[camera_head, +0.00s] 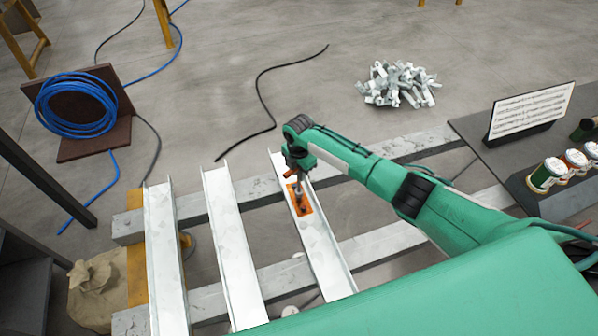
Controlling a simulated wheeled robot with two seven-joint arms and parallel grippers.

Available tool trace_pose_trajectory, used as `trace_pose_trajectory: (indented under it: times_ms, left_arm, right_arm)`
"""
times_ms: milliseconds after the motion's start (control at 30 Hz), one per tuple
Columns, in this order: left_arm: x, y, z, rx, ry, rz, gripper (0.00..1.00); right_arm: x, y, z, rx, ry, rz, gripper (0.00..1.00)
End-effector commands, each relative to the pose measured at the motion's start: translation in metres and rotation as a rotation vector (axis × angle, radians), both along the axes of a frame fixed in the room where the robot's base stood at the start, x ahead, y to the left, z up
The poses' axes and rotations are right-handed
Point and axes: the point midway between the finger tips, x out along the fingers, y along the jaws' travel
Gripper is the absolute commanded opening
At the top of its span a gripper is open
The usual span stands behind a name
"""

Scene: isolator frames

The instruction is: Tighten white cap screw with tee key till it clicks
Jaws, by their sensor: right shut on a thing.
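My right gripper (296,171) points down over the right-hand white channel rail (320,248). It is shut on the tee key (298,189), of which only a short grey shaft shows below the jaws. The shaft stands over an orange plate (306,209) lying in the rail, with small dark parts on it. The white cap screw cannot be made out at this size; whether the key sits in it I cannot tell. My left gripper is not in view.
Two more white rails (234,245) (166,260) lie across grey beams (380,243). A sheet on a stand (530,110) and several cans (546,175) stand on a dark bench at right. Blue cable (78,128), a sack (96,290) and a pile of light pieces (398,84) lie around.

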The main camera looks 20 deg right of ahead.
Motion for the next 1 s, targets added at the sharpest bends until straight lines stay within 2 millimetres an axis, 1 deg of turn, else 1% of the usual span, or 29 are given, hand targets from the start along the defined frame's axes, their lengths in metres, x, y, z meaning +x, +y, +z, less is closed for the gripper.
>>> trace_pose_trajectory:
  times_ms: [33,600,1000]
  left_arm:
    - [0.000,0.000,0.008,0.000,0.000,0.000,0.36]
    - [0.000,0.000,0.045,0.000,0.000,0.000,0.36]
    - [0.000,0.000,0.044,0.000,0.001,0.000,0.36]
  right_arm:
    - [0.000,0.000,0.009,0.000,-0.001,0.000,0.00]
    - [0.000,0.000,0.052,0.000,-0.001,0.001,0.00]
    - [0.000,0.000,0.052,0.000,0.000,0.001,0.00]
